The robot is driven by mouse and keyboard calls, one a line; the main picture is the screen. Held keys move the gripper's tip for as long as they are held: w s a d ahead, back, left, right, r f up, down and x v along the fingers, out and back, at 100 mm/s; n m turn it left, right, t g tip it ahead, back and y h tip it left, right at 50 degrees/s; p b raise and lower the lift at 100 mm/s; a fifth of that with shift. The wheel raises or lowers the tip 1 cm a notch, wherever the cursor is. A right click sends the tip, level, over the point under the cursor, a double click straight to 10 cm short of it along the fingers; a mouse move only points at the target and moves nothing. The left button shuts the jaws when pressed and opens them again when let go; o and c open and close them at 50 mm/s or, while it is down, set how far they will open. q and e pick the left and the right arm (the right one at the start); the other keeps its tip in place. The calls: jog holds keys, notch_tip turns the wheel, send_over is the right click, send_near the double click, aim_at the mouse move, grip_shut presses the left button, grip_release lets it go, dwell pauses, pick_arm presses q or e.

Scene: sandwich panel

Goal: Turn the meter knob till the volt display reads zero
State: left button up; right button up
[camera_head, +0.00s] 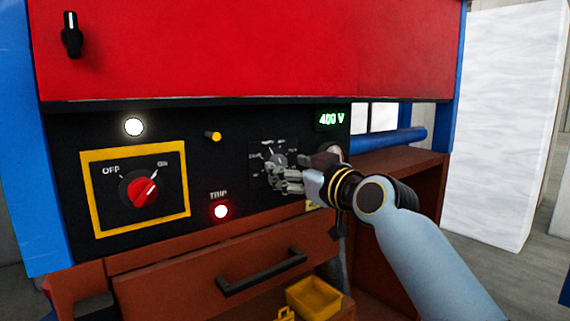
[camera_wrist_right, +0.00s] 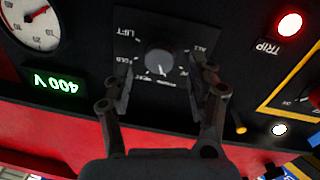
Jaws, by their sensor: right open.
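The meter knob (camera_wrist_right: 161,62) is a grey round knob on a dark square plate with printed labels around it. In the head view the knob (camera_head: 279,160) is partly hidden by my right gripper (camera_head: 280,179). The right wrist view shows the right gripper (camera_wrist_right: 160,85) open, its two fingers on either side of the knob with gaps to it. I cannot tell how deep the fingertips are. The volt display (camera_head: 331,119) reads 400 V in green; it shows upside down in the right wrist view (camera_wrist_right: 56,83). My left gripper is not in view.
A red switch (camera_head: 143,191) sits in a yellow frame at the left. A red TRIP lamp (camera_head: 221,211), a white lamp (camera_head: 134,127) and a yellow button (camera_head: 213,136) are on the panel. A drawer handle (camera_head: 262,271) sticks out below. A round gauge (camera_wrist_right: 30,24) is beside the knob plate.

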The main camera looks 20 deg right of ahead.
aim_at(278, 163)
jog(key=shift+x, duration=1.15)
jog(key=c, duration=1.1)
